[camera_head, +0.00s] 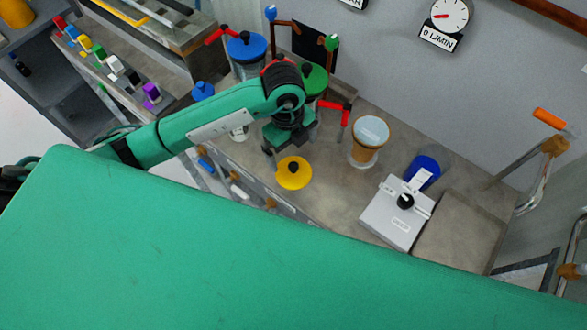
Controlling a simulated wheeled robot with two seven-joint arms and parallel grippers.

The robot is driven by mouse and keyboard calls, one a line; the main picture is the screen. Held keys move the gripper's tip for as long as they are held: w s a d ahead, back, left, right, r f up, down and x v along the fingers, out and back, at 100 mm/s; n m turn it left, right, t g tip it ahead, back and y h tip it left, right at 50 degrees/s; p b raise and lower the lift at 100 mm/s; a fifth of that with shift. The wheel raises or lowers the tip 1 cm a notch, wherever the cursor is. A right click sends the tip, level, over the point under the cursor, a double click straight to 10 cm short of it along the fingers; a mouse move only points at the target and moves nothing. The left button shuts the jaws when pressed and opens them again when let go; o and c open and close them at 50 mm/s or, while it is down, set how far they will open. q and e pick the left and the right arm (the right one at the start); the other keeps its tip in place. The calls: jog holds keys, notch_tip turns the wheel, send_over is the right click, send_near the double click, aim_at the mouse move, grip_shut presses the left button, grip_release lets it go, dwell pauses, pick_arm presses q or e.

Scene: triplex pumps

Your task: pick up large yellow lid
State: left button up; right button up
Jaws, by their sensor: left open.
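The large yellow lid (294,174) is a round yellow disc with a black knob. It lies on the grey bench top (322,202) near the bench's front edge. My left gripper (278,150) points down just above and behind the lid, a little to its left. It is open and looks empty; its fingertips are small and dark in this view. Whether it touches the lid cannot be made out. My right gripper is not in view.
Blue-lidded (246,46) and green-lidded (314,80) containers with red handles stand behind my arm. A tan cup-like vessel (367,143) and a grey box with a black knob (397,215) stand to the right. Small coloured items line the bench at left.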

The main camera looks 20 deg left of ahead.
aim_at(293, 165)
pick_arm(q)
notch_tip(293, 165, down, 3)
jog(key=shift+s+d+r, duration=0.1)
jog(key=shift+d, duration=0.05)
jog(key=f+p, duration=0.2)
jog(key=f, duration=0.2)
jog(key=shift+s+f, duration=0.1)
jog(key=shift+s, duration=0.1)
jog(key=shift+d+f, duration=0.1)
jog(key=shift+f, duration=0.5)
jog(key=c, duration=0.8)
jog(key=shift+c, duration=0.2)
